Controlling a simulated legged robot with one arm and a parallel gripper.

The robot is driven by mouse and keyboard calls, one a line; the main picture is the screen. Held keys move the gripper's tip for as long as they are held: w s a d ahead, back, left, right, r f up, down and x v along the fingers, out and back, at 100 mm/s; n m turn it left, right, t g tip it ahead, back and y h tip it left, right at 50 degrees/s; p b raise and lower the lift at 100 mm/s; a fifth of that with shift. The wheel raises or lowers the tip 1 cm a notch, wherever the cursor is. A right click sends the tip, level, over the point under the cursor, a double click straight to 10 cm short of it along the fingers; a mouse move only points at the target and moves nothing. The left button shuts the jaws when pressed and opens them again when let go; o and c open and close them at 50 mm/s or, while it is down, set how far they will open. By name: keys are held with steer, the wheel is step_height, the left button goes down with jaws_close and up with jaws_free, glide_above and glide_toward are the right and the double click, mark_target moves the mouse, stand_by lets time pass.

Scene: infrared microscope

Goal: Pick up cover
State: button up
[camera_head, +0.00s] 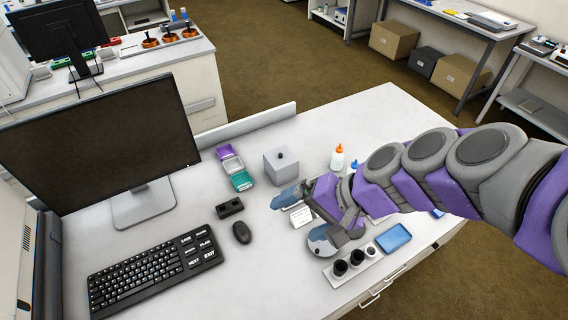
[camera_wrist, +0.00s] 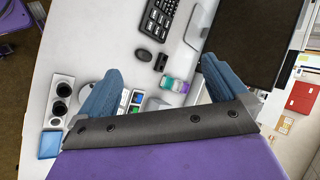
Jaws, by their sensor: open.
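A grey box-shaped piece with a black knob on top, which looks like the cover (camera_head: 281,167), stands upright on the white desk in the head view. In the wrist view a grey shape (camera_wrist: 156,103) that seems to be the cover is mostly hidden behind my gripper's dark bar. My gripper (camera_head: 303,218) is open and empty, above the desk in front of the cover and apart from it. Its two blue fingers also show spread wide in the wrist view (camera_wrist: 162,76).
A purple, white and teal tray set (camera_head: 233,167) lies left of the cover. Bottles (camera_head: 337,158) stand to its right. A holder with black cylinders (camera_head: 352,265) and a blue pad (camera_head: 394,238) are near the front. A monitor (camera_head: 100,140), keyboard (camera_head: 155,273) and mouse (camera_head: 242,232) fill the left.

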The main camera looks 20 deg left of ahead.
steer(key=w+a+r+m+t+y+p, duration=0.15)
steer(key=w+a+m+y, duration=0.4)
steer(key=w+a, duration=1)
steer(key=w+f+m+t, duration=0.4)
steer(key=w+m, duration=0.2)
steer(key=w, duration=0.3)
steer(key=m+t+h+p, duration=0.1)
steer(key=m+t+h, duration=0.1)
steer(key=m+h, duration=0.5)
glide_toward(276, 160)
step_height(276, 160, down, 3)
steer(key=w+a+m+y, duration=0.1)
steer(key=m+y, duration=0.1)
steer(key=x, duration=0.3)
steer(key=shift+w+a, duration=0.1)
steer(key=shift+w, duration=0.1)
steer(key=shift+w+a+f, duration=0.25)
steer(key=shift+w+f, duration=0.2)
steer(key=shift+w, duration=0.1)
steer(key=shift+a, duration=0.1)
